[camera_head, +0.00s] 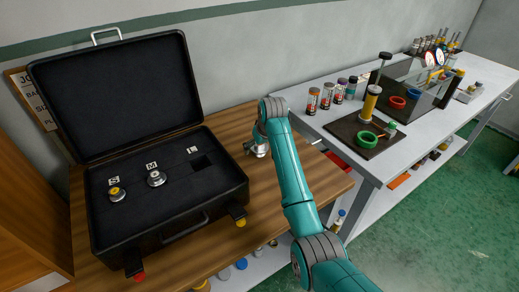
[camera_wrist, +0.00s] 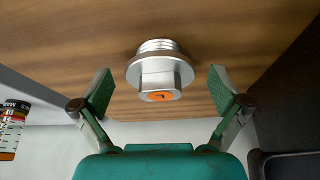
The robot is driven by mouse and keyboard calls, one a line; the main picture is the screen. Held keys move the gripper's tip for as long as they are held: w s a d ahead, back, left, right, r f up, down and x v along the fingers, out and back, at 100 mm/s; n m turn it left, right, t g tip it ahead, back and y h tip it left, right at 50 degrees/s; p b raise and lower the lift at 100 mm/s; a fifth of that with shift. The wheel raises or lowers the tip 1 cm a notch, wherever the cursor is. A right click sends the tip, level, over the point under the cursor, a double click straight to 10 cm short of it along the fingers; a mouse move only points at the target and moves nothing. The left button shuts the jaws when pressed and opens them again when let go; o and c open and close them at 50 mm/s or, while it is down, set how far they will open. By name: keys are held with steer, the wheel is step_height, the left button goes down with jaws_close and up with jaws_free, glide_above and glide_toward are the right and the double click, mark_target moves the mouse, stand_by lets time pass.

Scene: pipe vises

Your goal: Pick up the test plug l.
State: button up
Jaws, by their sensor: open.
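The test plug l (camera_wrist: 157,75) shows in the wrist view as a silver threaded plug with a flange, a hex head and an orange mark on its end. It is by the brown wooden table top (camera_wrist: 60,40). My gripper (camera_wrist: 160,90) is open, with one green finger pad on each side of the plug and a gap on both sides. In the head view my gripper (camera_head: 257,148) is low over the table, right of the black case. I cannot clearly make out the plug there.
The open black case (camera_head: 165,215) holds plugs at S (camera_head: 117,194) and M (camera_head: 156,178); the square recess at L (camera_head: 203,164) looks empty. A grey bench (camera_head: 400,145) at right carries several cans, a dark board (camera_head: 366,138) with a green ring, and a clear-sided box.

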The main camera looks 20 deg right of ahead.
steer(key=shift+w+f, duration=0.1)
steer(key=shift+f, duration=0.1)
steer(key=c, duration=1.4)
steer(key=shift+r, duration=0.1)
